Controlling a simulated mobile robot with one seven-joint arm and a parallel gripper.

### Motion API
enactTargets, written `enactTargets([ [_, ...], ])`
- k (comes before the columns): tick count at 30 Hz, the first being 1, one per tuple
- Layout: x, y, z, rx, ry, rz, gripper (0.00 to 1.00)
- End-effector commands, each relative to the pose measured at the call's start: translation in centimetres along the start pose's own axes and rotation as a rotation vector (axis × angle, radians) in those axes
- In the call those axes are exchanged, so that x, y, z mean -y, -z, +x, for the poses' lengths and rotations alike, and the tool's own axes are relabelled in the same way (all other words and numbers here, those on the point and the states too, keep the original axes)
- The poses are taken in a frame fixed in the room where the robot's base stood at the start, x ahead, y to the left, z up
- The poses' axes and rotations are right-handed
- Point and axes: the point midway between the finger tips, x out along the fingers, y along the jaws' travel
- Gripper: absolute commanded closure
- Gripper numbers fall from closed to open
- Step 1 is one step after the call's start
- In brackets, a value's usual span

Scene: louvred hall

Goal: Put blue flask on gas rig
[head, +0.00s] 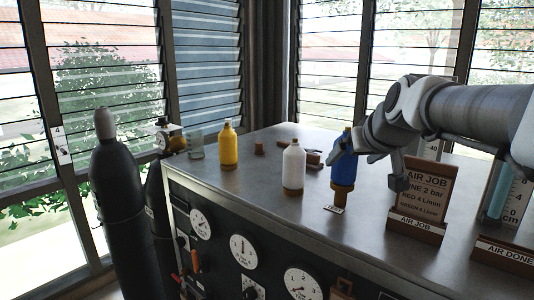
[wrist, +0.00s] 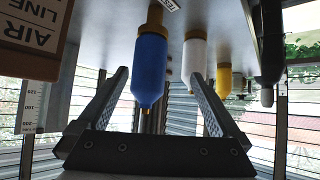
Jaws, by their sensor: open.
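The blue flask (head: 343,172) stands upright on the grey bench top, on a narrow brown foot, beside a small label plate (head: 333,210). My gripper (head: 366,162) is open at the flask's upper right in the head view and partly hides its top. In the upside-down wrist view, the blue flask (wrist: 150,66) shows between and beyond the spread fingers (wrist: 160,78). I see no grip on it. The bench's dark front carries several round gauges (head: 243,248), which looks like the gas rig; I cannot tell for certain.
A wooden AIR JOB sign (head: 425,195) stands close on the right. Dark gas cylinders (head: 120,200) stand left of the bench.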

Motion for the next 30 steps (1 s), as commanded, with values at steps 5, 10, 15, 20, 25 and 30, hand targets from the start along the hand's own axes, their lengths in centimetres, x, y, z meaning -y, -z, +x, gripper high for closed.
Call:
enactTargets([
  [5, -1.6, 1.7, -0.9, -0.061, -0.020, 0.040, 0.00],
  [10, -1.6, 1.7, 0.3, -0.061, -0.020, 0.040, 0.00],
  [15, -1.5, 1.7, 2.7, -0.058, -0.019, 0.038, 0.00],
  [20, -1.6, 1.8, 5.0, -0.057, -0.021, 0.038, 0.00],
  [25, -1.7, 1.8, 7.2, -0.059, -0.020, 0.038, 0.00],
  [30, -1.7, 2.1, 8.5, -0.058, -0.019, 0.038, 0.00],
])
